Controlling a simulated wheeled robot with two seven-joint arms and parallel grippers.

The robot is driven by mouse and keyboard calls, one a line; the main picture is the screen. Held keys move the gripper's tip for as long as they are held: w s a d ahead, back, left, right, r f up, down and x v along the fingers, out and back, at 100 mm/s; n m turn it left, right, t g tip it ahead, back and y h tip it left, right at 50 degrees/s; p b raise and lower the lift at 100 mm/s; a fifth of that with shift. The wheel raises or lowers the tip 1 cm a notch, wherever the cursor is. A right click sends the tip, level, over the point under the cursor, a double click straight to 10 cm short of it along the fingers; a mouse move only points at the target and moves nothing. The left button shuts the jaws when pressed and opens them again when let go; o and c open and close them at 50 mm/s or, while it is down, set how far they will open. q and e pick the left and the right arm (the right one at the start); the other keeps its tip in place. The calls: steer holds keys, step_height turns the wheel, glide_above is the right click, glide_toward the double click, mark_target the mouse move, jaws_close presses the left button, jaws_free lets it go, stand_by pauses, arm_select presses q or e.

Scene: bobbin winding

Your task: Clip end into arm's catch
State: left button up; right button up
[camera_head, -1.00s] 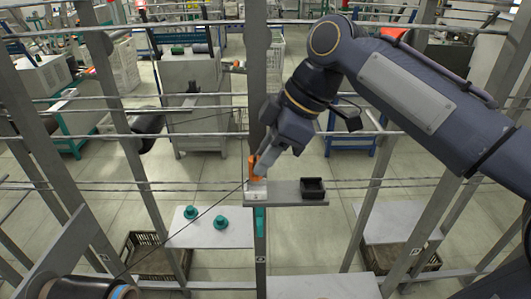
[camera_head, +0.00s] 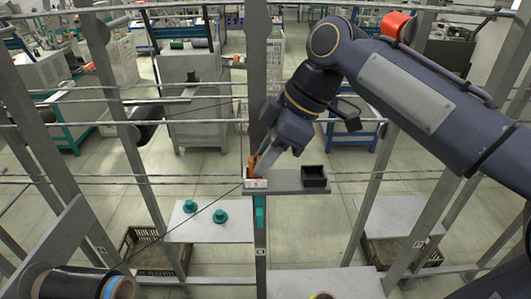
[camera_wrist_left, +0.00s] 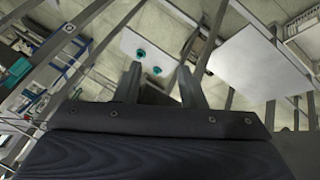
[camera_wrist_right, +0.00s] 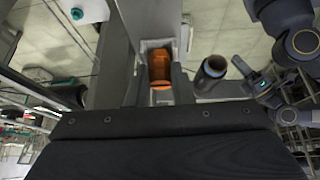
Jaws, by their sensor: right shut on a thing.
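My right gripper (camera_head: 261,168) is shut on an orange part (camera_head: 252,163) at the left end of a grey shelf (camera_head: 285,187) on the post. In the right wrist view the orange part (camera_wrist_right: 160,70) sits between the two fingers, within a pale block (camera_wrist_right: 147,44). A dark thread (camera_head: 190,221) runs from the roll (camera_head: 65,285) at lower left up to the pale block (camera_head: 256,184). The thread's end and any catch are too small or hidden to make out. My left gripper (camera_wrist_left: 158,88) is open and empty in its wrist view.
A black open box (camera_head: 314,176) sits on the shelf's right end. Two teal pieces (camera_head: 220,216) stand on a white panel (camera_head: 215,232) lower left. Horizontal rails and upright posts surround the shelf. A red roll (camera_head: 396,24) is behind my right arm.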

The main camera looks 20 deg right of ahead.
steer(key=o, duration=1)
steer(key=shift+s, duration=0.1)
steer(key=shift+r, duration=0.1)
